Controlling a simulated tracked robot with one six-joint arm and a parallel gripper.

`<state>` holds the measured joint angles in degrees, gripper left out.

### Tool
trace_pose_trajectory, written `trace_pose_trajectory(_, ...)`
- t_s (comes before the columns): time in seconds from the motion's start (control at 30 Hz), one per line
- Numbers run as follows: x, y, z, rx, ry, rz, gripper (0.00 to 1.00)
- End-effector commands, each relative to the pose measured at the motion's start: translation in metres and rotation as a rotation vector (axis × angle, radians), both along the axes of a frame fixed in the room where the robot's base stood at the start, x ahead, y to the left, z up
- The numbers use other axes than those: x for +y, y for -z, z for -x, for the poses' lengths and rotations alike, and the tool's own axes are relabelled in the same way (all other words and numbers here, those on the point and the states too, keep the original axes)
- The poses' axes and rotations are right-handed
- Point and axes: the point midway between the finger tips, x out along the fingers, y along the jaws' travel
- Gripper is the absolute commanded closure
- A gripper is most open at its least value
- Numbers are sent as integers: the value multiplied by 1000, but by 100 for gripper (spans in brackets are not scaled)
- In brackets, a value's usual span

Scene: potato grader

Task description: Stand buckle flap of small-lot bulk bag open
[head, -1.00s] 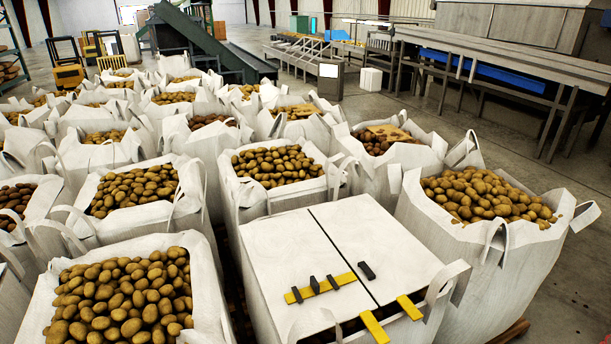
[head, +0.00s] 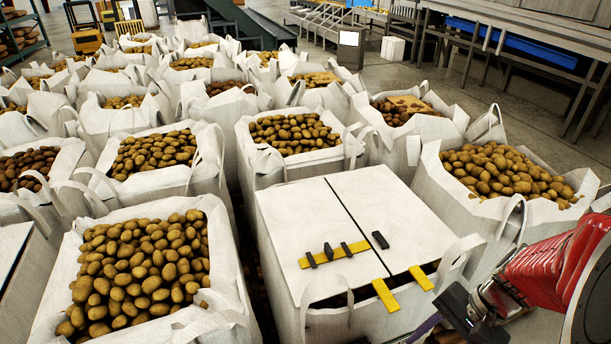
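The small-lot bulk bag (head: 305,325) stands at the lower middle of the head view. Two white flaps lie flat across its top, split by a dark seam. The left flap (head: 298,222) carries a yellow strip (head: 340,254) with black buckle pieces; the right flap (head: 385,205) has a small black piece (head: 380,240). Two yellow straps (head: 386,294) (head: 421,278) hang at the front edge, over a dark gap. My gripper (head: 447,312) is at the lower right, just right of the bag's front corner. Its fingers are not clear, so its opening cannot be judged.
Open bags of potatoes stand close around, at left (head: 137,270), behind (head: 294,134) and at right (head: 503,173). Upright fabric loops (head: 458,255) rise at the bag's front corners. A grey conveyor table (head: 520,35) stands at the back right beyond clear floor.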

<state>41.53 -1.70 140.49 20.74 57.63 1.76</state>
Motion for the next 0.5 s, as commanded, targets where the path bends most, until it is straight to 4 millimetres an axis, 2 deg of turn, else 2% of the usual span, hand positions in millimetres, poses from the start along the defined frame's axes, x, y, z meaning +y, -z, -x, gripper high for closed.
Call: trace_pose_trajectory(0.5, 19, -74, -24, -224, -476, 401, 55)
